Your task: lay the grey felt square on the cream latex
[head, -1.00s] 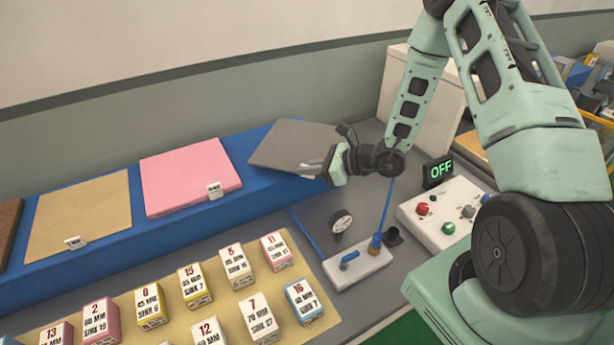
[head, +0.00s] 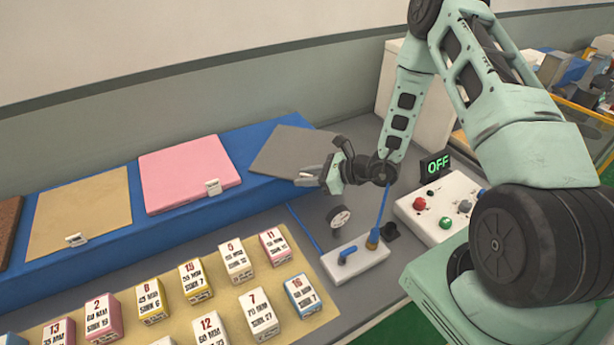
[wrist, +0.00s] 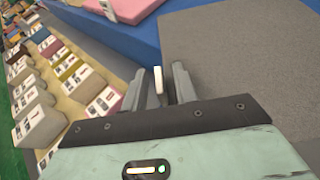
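The grey felt square (head: 288,148) lies at the right end of the blue bench, turned at an angle; it fills much of the right of the wrist view (wrist: 240,50). My gripper (head: 306,180) is at its front edge, low and close. In the wrist view the two fingers (wrist: 158,88) stand apart, with a small white tab (wrist: 158,80) showing between them and gaps on both sides. I cannot tell whether the tab is fixed to the felt. The cream slab (head: 82,208), with a white tag at its front, lies flat on the bench's left part.
A pink slab (head: 188,172) lies between the cream slab and the felt on the blue bench (head: 150,235). Several labelled blocks stand on a tan board in front. A white fixture (head: 355,262) with blue rods and a control box (head: 440,205) reading OFF stand to the right.

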